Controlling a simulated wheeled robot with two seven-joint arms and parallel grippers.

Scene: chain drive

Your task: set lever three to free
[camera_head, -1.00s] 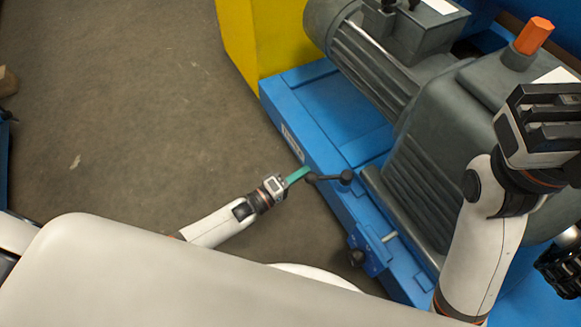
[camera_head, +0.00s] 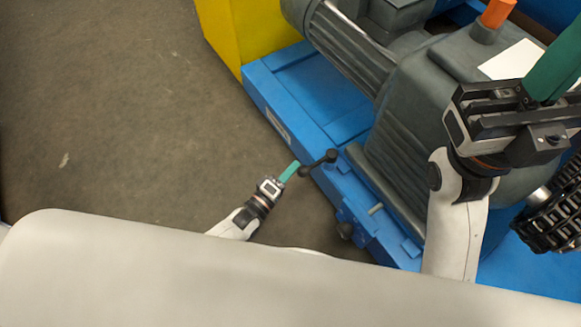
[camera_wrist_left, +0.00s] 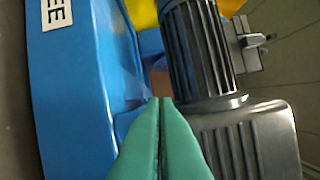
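A black lever (camera_head: 318,163) with ball-shaped ends is on the side edge of the blue machine base (camera_head: 352,190); no number on it is readable. My left gripper (camera_head: 291,170) has green fingers at the lever's left end; whether they touch cannot be told. In the left wrist view its fingers (camera_wrist_left: 161,140) are pressed together with nothing between them, and the lever is not visible. A white plate (camera_wrist_left: 57,12) there shows the letters "EE". The plate also shows small in the head view (camera_head: 278,126). My right gripper (camera_head: 553,72) is over the grey housing, its fingers cut off by the frame edge.
A second dark knob (camera_head: 345,229) sits lower on the base edge. A grey motor (camera_head: 345,45) and grey housing (camera_head: 410,130) stand on the base. A dark chain (camera_head: 552,222) is at the right. A yellow block (camera_head: 250,35) stands behind. Floor at left is clear.

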